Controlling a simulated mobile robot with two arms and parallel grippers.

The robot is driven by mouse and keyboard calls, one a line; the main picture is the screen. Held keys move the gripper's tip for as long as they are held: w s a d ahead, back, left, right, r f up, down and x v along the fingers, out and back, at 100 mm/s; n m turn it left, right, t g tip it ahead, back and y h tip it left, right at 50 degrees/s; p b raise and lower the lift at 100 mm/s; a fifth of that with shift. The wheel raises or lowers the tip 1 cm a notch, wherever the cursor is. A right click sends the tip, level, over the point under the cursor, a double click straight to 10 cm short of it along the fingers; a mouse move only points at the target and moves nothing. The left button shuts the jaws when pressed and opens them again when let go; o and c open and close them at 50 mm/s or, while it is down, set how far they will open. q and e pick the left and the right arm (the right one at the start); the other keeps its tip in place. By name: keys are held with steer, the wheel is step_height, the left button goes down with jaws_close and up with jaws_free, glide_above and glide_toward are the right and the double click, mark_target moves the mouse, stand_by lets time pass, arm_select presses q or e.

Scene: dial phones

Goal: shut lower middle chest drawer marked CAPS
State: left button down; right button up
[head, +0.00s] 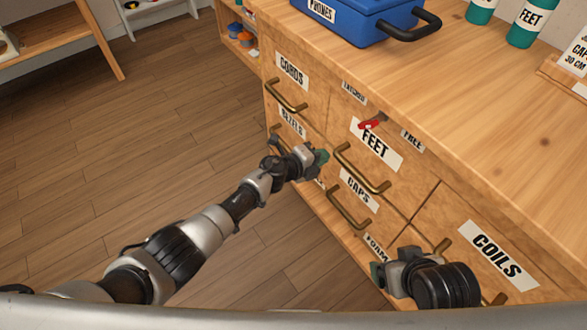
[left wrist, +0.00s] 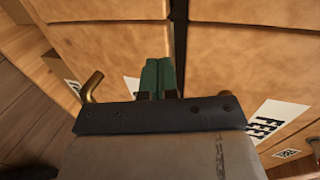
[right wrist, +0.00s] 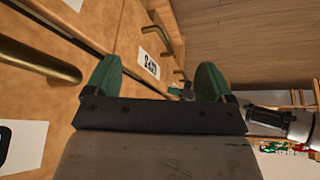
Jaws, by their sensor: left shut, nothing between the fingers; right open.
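The lower middle drawer marked CAPS (head: 357,190) is in the wooden chest below the FEET drawer, with a brass bar handle (head: 347,212). Its front looks about flush with its neighbours; I cannot tell whether a small gap remains. My left gripper (head: 321,157) is shut and empty, close to the chest front at the upper left of the CAPS label. Its green fingertips (left wrist: 157,78) also show in the left wrist view, touching or nearly touching the wood. My right gripper (head: 378,274) is open and empty, near the FOAM label. Its spread fingers (right wrist: 158,80) show in the right wrist view.
The FEET drawer (head: 376,144) has a brass handle and a red item above its label. CORDS (head: 292,70), BEZELS (head: 291,122) and COILS (head: 497,256) drawers surround it. A blue PHONES box (head: 345,20) stands on the chest top. The floor at left is clear.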

steer(key=s+r+g+p, duration=0.2)
steer(key=s, duration=0.3)
arm_select(q)
steer(key=p+v, duration=0.3)
steer(key=v, duration=0.9)
steer(key=shift+f, duration=0.25)
arm_select(e)
steer(key=x, duration=1)
steer(key=shift+d+g, duration=0.2)
steer(key=shift+g, duration=0.1)
arm_select(q)
steer(key=shift+s, duration=0.1)
